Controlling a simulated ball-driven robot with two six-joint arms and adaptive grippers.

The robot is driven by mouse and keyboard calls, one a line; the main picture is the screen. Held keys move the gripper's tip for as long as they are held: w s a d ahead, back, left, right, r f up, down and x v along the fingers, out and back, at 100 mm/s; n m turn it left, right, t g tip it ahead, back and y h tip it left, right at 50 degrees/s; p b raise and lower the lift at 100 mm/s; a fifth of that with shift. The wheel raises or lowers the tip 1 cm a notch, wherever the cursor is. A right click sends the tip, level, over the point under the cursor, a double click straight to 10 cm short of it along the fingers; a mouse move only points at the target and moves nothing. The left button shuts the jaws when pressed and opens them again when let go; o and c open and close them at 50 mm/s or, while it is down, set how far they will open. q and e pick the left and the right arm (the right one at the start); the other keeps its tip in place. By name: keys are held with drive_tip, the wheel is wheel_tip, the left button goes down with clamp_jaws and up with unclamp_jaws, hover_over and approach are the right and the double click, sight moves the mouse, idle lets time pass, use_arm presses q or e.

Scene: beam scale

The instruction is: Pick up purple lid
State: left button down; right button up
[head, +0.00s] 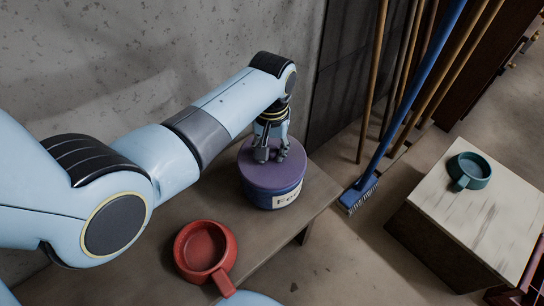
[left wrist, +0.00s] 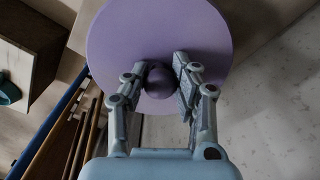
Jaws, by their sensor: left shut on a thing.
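In the left wrist view my left gripper (left wrist: 160,80) is shut on that knob. Whether the lid is lifted off the container at all, I cannot tell. My right gripper is not in view.
A red pan-like dish (head: 205,248) with a handle stands on the brown table (head: 160,222), left of the container. A blue brush (head: 358,196) and several wooden poles lean at the back right. A teal dish (head: 470,170) sits on a pale-topped box (head: 490,215). A grey wall stands behind the table.

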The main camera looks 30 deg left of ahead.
sight(272, 149)
use_arm(q)
drive_tip(key=shift+r+p, duration=0.3)
drive_tip(key=shift+r, duration=0.35)
wheel_tip(272, 149, up, 3)
drive_tip(key=shift+p, duration=0.6)
drive_tip(key=w+a+r, duration=0.1)
drive_tip(key=w+r, duration=0.2)
drive_tip(key=w, duration=0.2)
drive_tip(key=w+a+r+b, duration=0.1)
drive_tip(key=w+r, duration=0.2)
drive_tip(key=w, duration=0.3)
drive_tip(key=shift+w+a+r, duration=0.2)
drive_tip(key=shift+a+r, duration=0.15)
drive_tip(key=shift+a, duration=0.05)
